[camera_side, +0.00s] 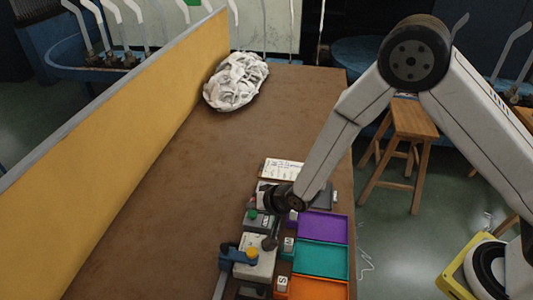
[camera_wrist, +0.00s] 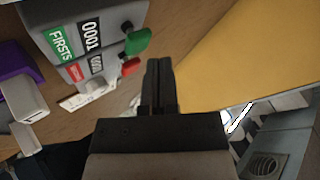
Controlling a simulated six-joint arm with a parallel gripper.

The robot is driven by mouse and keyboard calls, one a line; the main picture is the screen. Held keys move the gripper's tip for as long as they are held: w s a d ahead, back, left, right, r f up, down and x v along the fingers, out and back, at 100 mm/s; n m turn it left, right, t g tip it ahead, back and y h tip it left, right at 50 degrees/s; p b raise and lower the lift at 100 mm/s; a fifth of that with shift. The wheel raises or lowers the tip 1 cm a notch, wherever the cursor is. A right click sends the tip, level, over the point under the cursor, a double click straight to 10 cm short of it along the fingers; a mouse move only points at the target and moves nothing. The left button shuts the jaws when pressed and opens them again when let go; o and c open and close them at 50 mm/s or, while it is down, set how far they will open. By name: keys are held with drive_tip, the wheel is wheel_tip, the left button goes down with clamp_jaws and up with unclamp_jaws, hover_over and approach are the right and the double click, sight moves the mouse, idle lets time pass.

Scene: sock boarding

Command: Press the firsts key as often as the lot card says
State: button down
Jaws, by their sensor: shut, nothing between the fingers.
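The counter box (camera_wrist: 80,30) fills the upper left of the wrist view. Its green FIRSTS label (camera_wrist: 61,43) stands beside a display (camera_wrist: 91,36) reading 0001. The green firsts key (camera_wrist: 138,42) sticks out from the box, with a red key (camera_wrist: 129,67) beside it. In the side view the green key (camera_side: 252,214) is left of my gripper (camera_side: 270,243). My gripper (camera_wrist: 159,64) is shut and empty, its fingertips just beside the green key, apart from it in the picture. The lot card (camera_side: 281,170) lies behind the box; its writing is too small to read.
Purple (camera_side: 322,227), teal (camera_side: 320,257) and orange (camera_side: 318,288) trays line the bench's right edge. A grey and blue device with a yellow knob (camera_side: 252,253) stands in front of the counter. A white sock heap (camera_side: 236,80) lies at the back. A yellow partition (camera_side: 130,130) bounds the left; mid-bench is clear.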

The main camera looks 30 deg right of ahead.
sight(255, 215)
drive_tip(key=shift+r, duration=2.5)
idle(1.2)
wheel_tip(255, 215, up, 4)
drive_tip(key=shift+f, duration=0.1)
idle(0.3)
drive_tip(key=shift+f, duration=0.1)
drive_tip(key=shift+f, duration=4.3)
drive_tip(key=shift+f, duration=0.2)
